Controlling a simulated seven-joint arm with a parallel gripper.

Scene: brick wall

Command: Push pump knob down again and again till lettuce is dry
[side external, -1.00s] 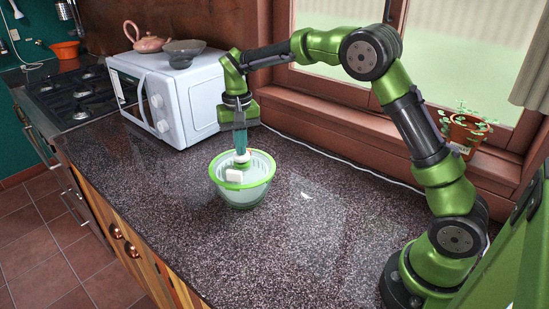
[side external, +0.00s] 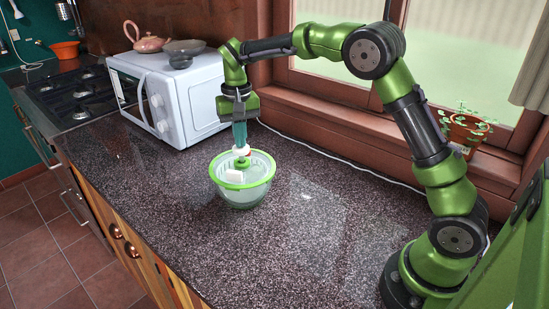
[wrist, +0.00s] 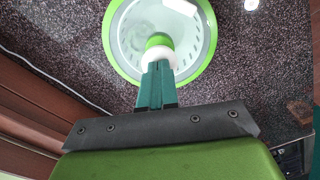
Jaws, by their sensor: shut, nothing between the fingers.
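The salad spinner (side external: 241,196) stands upright on the dark speckled counter, with a green rim and a clear bowl; it also shows in the wrist view (wrist: 124,42). Its pump knob (side external: 241,152) is white with a green stem below it, raised above the lid's middle. My gripper (side external: 240,146) points down over the knob with its teal fingers shut and empty. In the wrist view the fingertips (wrist: 158,66) are at the white knob (wrist: 158,56); I cannot tell whether they press on it. The lettuce cannot be made out inside the bowl.
A white microwave (side external: 174,98) stands behind and left of the spinner, with a teapot and a bowl on top. A white cable (side external: 330,166) runs along the window wall. The counter right of the spinner is clear.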

